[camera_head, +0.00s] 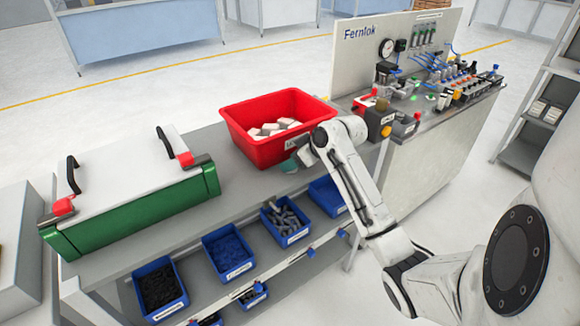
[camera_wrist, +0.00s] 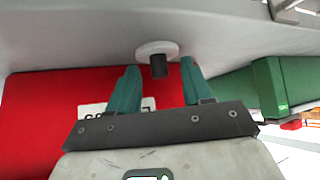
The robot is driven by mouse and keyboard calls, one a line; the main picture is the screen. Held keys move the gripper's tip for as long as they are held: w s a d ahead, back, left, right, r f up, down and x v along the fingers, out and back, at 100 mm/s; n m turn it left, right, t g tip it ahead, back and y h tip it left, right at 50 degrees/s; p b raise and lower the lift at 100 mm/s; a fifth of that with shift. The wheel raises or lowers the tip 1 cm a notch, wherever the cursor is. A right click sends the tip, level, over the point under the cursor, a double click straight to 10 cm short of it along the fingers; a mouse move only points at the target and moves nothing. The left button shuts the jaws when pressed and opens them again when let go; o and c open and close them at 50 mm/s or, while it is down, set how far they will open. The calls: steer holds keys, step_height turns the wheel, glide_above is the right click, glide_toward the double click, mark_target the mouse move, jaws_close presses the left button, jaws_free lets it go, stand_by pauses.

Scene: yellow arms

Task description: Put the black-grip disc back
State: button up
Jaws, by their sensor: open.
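In the wrist view, a pale round disc (camera_wrist: 155,47) with a short black grip (camera_wrist: 159,67) sits against the grey bench surface (camera_wrist: 60,45). My gripper (camera_wrist: 158,74) is open, with its two teal fingers either side of the black grip and visible gaps on both sides. I cannot tell how deep the grip sits between them. In the head view my gripper (camera_head: 291,164) is low at the front of the red bin (camera_head: 268,150). The disc is not discernible there.
The red bin holds several pale pieces and is close beside my fingers. A green box (camera_head: 140,215) with a white lid and black handles stands to the left. Several blue bins (camera_head: 228,252) line the lower shelf. A Fernlok panel bench (camera_head: 357,60) stands at the right.

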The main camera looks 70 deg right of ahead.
steer(key=shift+c, duration=0.3)
jaws_close()
steer(key=shift+r, duration=0.15)
